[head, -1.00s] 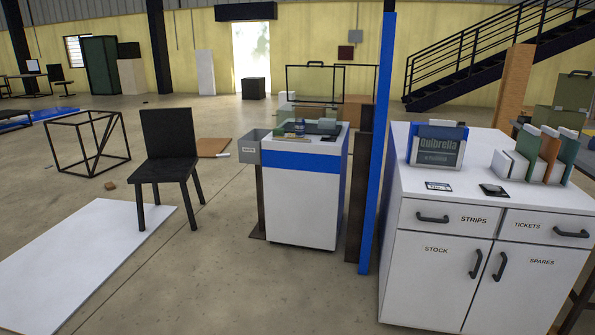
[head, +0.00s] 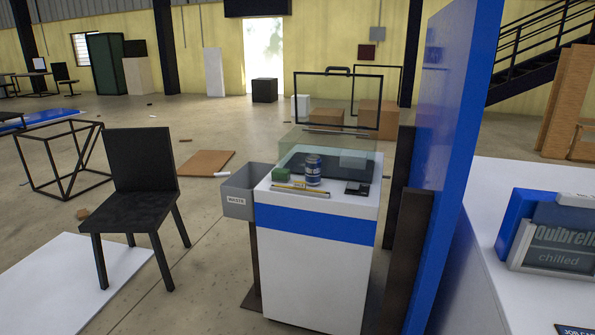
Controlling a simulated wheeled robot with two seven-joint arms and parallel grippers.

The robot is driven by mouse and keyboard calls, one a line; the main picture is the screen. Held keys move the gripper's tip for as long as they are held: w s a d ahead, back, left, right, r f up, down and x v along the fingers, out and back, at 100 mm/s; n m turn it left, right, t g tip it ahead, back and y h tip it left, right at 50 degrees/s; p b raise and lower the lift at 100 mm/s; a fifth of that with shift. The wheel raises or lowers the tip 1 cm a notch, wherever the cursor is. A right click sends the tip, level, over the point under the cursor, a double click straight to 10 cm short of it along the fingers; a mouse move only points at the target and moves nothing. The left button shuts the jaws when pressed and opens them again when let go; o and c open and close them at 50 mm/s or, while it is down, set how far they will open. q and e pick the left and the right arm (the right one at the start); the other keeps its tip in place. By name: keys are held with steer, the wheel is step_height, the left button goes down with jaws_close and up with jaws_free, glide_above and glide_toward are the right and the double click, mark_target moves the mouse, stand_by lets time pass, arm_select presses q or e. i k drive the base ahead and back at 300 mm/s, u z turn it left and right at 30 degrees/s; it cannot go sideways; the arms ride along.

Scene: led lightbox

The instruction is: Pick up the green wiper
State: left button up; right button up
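A yellow strip (head: 301,191) lies along the front of the top. Neither of my grippers is in view.
A grey waste bin (head: 239,190) hangs at the stand's left side. A tall blue panel (head: 445,150) rises to its right, before a white cabinet (head: 470,285). A black chair (head: 140,190) stands left. Floor in front of the stand's left is clear.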

mark_target(278, 175)
steer(key=i, duration=0.25)
steer(key=u, duration=1.4)
steer(key=i, duration=2.95)
steer(key=u, duration=4.4)
